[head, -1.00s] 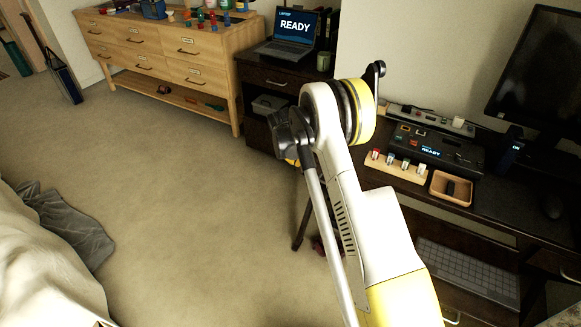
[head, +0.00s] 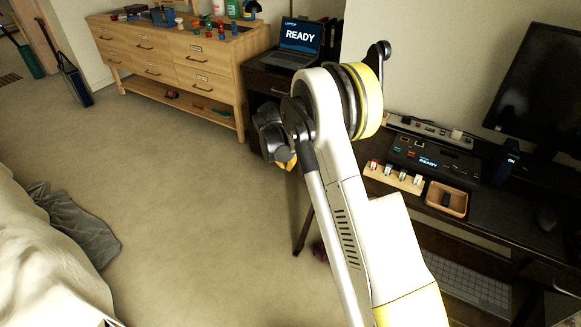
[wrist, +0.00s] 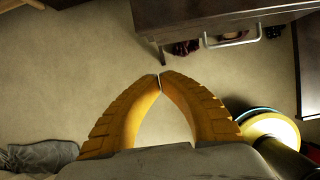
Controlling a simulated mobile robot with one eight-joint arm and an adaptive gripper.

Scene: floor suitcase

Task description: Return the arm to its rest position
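My gripper (wrist: 159,77) shows in the wrist view as two yellow ridged fingers whose tips meet. Nothing is held between them, and bare carpet lies below. In the head view my white and yellow arm rises from the bottom right and folds over at a joint in the middle. Its outer end hangs in front of the dark cabinet, and only a bit of yellow shows there. The fingertips are hidden in the head view.
A dark desk (head: 490,208) with a monitor (head: 545,85) stands on the right. A wooden dresser (head: 175,62) and a laptop (head: 298,42) are at the back. Grey cloth (head: 75,225) lies beside the bed on the left. The carpet (head: 190,210) between is clear.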

